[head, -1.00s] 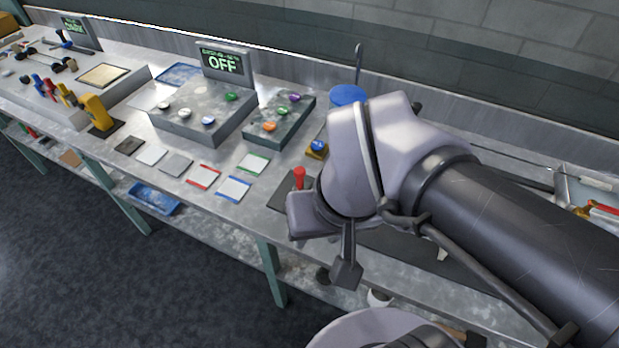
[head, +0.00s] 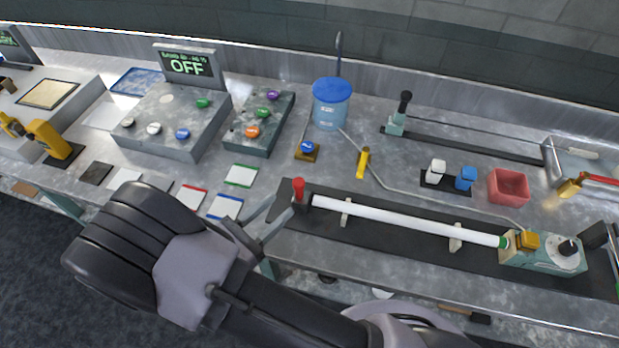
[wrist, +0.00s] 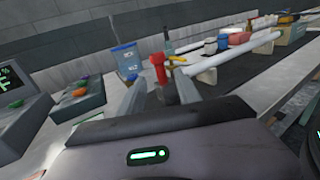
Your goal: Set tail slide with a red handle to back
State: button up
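The tail slide (head: 304,203) with its upright red handle (head: 298,187) stands at the left end of a black rail (head: 380,238). A white glass tube (head: 400,220) runs from beside it to a green-grey head unit (head: 545,253) at the right. My gripper (head: 279,214) is just in front and left of the handle, at rail height. In the wrist view, the red handle (wrist: 159,66) shows between and beyond the tips of my open fingers (wrist: 158,92). Nothing is visibly held. Whether a finger touches the slide cannot be told.
Two supports (head: 346,210) hold up the tube. A blue-lidded bucket (head: 331,105), a yellow-handled tool (head: 363,162) and a small block with a blue button (head: 307,150) stand behind the rail. A second slide with a black handle (head: 404,103) is farther back. Coloured cards lie left.

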aim_at(303, 195)
jog(key=b+x, duration=0.2)
jog(key=x, duration=0.9)
jog(key=shift+a, duration=0.1)
grip_shut()
dwell(0.9)
